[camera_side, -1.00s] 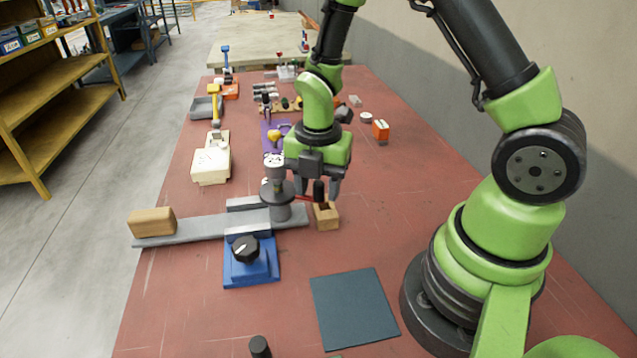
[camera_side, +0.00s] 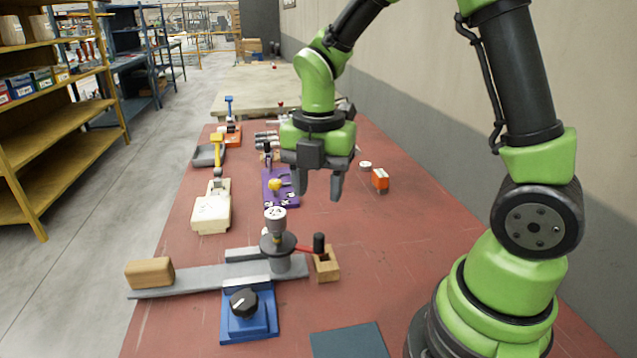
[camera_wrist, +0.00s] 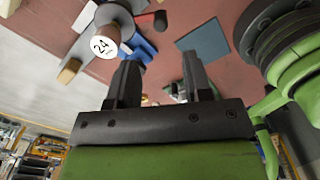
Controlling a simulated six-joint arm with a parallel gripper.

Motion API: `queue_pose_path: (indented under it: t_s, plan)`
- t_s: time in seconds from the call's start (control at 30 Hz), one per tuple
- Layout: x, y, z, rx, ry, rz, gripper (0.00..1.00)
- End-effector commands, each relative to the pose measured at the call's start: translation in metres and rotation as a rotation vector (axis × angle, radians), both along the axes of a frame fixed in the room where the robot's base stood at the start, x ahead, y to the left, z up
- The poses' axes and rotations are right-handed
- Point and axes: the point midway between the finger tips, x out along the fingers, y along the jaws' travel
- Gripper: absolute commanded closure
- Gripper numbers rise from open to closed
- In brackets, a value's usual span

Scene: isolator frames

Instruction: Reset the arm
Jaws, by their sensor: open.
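My gripper (camera_side: 319,186) hangs open and empty above the red table, fingers pointing down, in the side view. Its two dark fingers also show apart in the wrist view (camera_wrist: 165,85), with nothing between them. Below and to its left in the side view stands a grey round device with a knob-like top (camera_side: 275,220). A red lever (camera_side: 310,249) with a black grip (camera_side: 319,243) reaches from it to a small wooden block (camera_side: 327,266). In the wrist view the device's white face marked 24 (camera_wrist: 103,46) shows at upper left.
A blue unit with a black dial (camera_side: 243,303), a grey bar (camera_side: 200,280) with a wooden block (camera_side: 149,272), and a dark mat (camera_side: 349,342) lie near. Table right of the lever is clear.

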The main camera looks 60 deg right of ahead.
Motion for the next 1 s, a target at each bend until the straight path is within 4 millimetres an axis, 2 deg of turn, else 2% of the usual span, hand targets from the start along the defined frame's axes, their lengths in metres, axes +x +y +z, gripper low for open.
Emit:
queue_pose_path:
  t_s: [0.23,0.37,0.47,0.7,0.9,1.0]
  plan:
    - [0.0,0.0,0.001,0.0,-0.004,-0.009,0.54]
    - [-0.004,0.003,0.016,0.01,-0.047,-0.143,0.54]
    - [-0.014,0.009,0.039,0.044,-0.115,-0.384,0.54]
    - [-0.057,0.026,0.093,0.269,-0.258,-1.156,0.54]
    - [-0.095,0.038,0.118,0.548,-0.252,-1.726,0.54]
    - [-0.108,0.042,0.123,0.667,-0.215,-1.924,0.54]
